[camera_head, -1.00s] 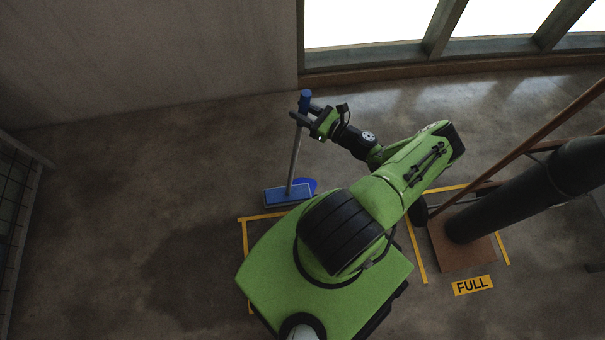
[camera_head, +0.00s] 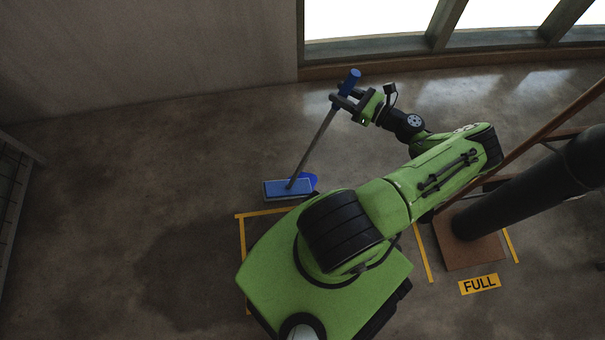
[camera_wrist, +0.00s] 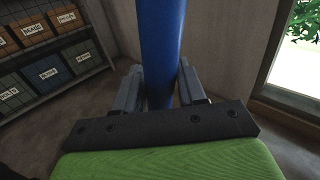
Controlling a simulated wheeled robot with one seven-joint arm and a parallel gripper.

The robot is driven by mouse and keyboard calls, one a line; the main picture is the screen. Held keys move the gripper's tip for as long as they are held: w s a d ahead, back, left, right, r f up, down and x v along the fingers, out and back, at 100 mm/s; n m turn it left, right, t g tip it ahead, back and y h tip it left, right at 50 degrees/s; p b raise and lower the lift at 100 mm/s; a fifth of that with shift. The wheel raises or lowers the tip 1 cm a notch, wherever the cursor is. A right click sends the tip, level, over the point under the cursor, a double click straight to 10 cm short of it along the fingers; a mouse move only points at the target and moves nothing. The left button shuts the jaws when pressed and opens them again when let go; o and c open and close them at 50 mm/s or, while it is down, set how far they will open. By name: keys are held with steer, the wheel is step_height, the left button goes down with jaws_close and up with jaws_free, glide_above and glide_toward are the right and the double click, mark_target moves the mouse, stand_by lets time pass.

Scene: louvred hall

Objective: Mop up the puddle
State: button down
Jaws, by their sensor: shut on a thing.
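A mop has a blue grip, a grey pole (camera_head: 318,147) and a flat blue head (camera_head: 287,190). My gripper (camera_head: 343,102) is shut on the blue grip near the top of the pole. The blue grip (camera_wrist: 162,50) stands between both fingers in the wrist view. The pole leans, its top to the right of its head. The head is low, at or near the floor; I cannot tell whether it touches. A dark wet-looking patch, the puddle (camera_head: 185,265), spreads on the floor left of my base, partly hidden by it.
Yellow tape (camera_head: 268,212) marks the floor by my base. A dark cylinder (camera_head: 510,205) on a brown plate stands at right, near a "FULL" sign (camera_head: 479,284). A rounded blue thing (camera_head: 310,180) lies behind the mop head. Shelves with labelled bins (camera_wrist: 45,60) show in the wrist view.

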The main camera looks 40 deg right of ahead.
steer(key=shift+f, duration=0.15)
steer(key=w+a+p, duration=0.6)
steer(key=w+a, duration=0.9)
steer(key=a, duration=0.1)
steer(key=shift+a+r, duration=0.25)
steer(key=shift+r, duration=0.05)
steer(key=s+d+b, duration=0.3)
steer(key=s+d, duration=0.3)
steer(key=d, duration=0.3)
steer(key=s+d+b, duration=0.3)
steer(key=s+d, duration=0.3)
steer(key=d, duration=0.3)
steer(key=shift+s+f, duration=0.25)
steer(key=shift+f, duration=0.05)
